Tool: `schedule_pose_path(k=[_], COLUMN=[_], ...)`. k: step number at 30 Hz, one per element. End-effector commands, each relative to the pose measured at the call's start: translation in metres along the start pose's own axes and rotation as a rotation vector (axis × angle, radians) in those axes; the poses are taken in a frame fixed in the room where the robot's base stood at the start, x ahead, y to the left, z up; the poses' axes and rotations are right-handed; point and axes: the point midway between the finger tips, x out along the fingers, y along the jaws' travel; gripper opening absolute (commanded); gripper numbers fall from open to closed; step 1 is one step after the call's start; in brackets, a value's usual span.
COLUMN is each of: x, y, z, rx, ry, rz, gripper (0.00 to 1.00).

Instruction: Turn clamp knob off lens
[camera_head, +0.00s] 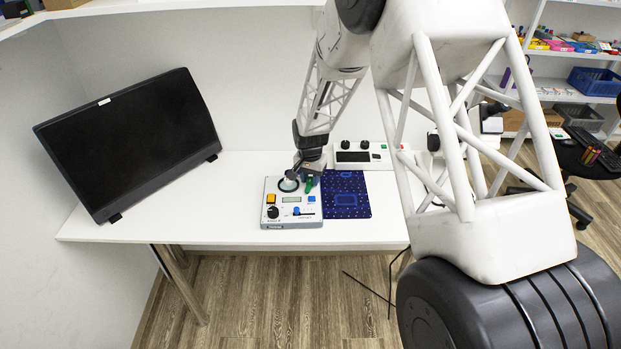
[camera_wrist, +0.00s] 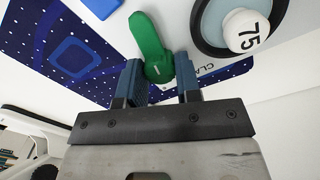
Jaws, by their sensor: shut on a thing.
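The grey eye-test device (camera_head: 292,212) lies on the white table. Its green clamp knob (camera_head: 309,185) is at the back right corner. In the wrist view the green knob (camera_wrist: 148,38) is a lever, its long end pointing to the upper left, away from the lens. My gripper (camera_head: 307,176) comes down from behind; in the wrist view its blue fingers (camera_wrist: 160,76) are shut on the knob's near end. The "CLA..." label is partly hidden by a finger.
A dark blue patterned mat (camera_head: 346,200) lies right of the device. A white box with black knobs (camera_head: 361,157) stands behind it. A large black monitor (camera_head: 130,140) stands at the left. The table (camera_head: 190,215) is bare between monitor and device.

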Motion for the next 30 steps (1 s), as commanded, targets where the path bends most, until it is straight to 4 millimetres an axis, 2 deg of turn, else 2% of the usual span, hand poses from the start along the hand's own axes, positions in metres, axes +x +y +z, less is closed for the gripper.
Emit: schedule_pose_path(k=[11, 27, 28, 30], x=[-0.0008, -0.0010, -0.0010, -0.0010], y=[-0.0004, -0.0004, -0.0004, -0.0004], z=[-0.0003, -0.0004, -0.0004, -0.0003], rx=[-0.210, -0.245, -0.245, -0.245], ry=[0.001, 0.001, 0.001, 0.001], rz=[0.002, 0.003, 0.003, 0.003], gripper=[0.08, 0.08, 0.34, 0.45])
